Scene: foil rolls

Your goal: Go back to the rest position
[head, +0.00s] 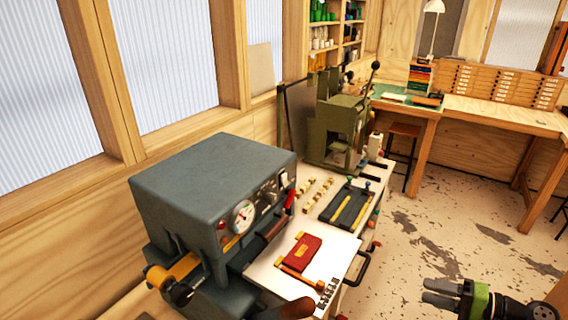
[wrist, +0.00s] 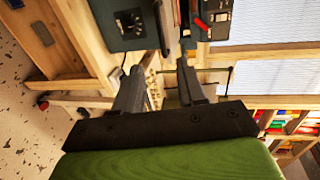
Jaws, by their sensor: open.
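My gripper (head: 441,293) is at the lower right of the head view, out over the speckled floor and to the right of the workbench. It is open and empty, with nothing between its fingers. In the wrist view the two dark fingers of my gripper (wrist: 160,88) stand apart, and the scene beyond them appears turned on its side. The grey machine (head: 215,190) with a dial and a foil roll (head: 178,272) at its front left stands on the bench, apart from my gripper.
The white bench top (head: 330,262) holds a red book (head: 299,252), small brass pieces and a black tray (head: 350,206). A green press (head: 338,130) stands behind them. A wooden desk (head: 490,114) runs along the back right. The floor (head: 440,215) between is clear.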

